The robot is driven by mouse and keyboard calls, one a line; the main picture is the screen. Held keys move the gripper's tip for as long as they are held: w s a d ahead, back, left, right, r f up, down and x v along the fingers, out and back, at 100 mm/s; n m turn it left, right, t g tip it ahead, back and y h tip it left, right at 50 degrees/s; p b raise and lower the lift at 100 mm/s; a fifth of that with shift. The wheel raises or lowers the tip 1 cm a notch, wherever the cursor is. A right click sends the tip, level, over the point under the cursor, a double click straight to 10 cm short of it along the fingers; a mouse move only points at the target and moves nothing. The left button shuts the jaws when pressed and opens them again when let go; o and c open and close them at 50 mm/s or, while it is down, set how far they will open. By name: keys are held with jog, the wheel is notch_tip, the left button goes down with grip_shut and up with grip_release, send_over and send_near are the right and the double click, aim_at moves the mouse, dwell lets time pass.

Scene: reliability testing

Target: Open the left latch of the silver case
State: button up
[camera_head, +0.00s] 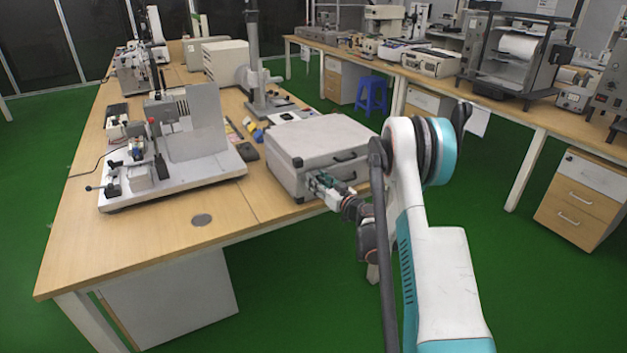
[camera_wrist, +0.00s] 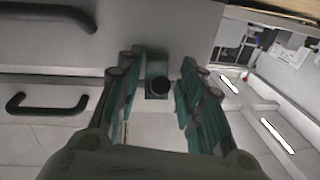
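The silver case (camera_head: 320,147) lies closed and flat on the wooden table, its front facing the near edge. Black handles (camera_head: 345,156) show on its front; a dark handle (camera_wrist: 48,103) also shows in the wrist view. My gripper (camera_head: 322,184) is at the left part of the case front. Whether the fingers touch the latch cannot be told. The right part of the case front is partly hidden by my arm.
A white test fixture (camera_head: 170,178) stands on the table left of the case. A microscope-like stand (camera_head: 262,88) is behind it. A second bench (camera_head: 420,80) with instruments runs along the back right.

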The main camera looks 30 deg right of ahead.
jog(key=shift+c, duration=0.5)
jog(key=c, duration=0.7)
jog(key=shift+f, duration=0.1)
jog(key=shift+s+a+f+n+t+y, duration=0.15)
jog(key=shift+f+t+y, duration=0.15)
jog(key=shift+t, duration=0.7)
jog(key=shift+d+f+n+t+y, duration=0.1)
jog(key=shift+f+n+t+y, duration=0.15)
jog(key=shift+t, duration=0.75)
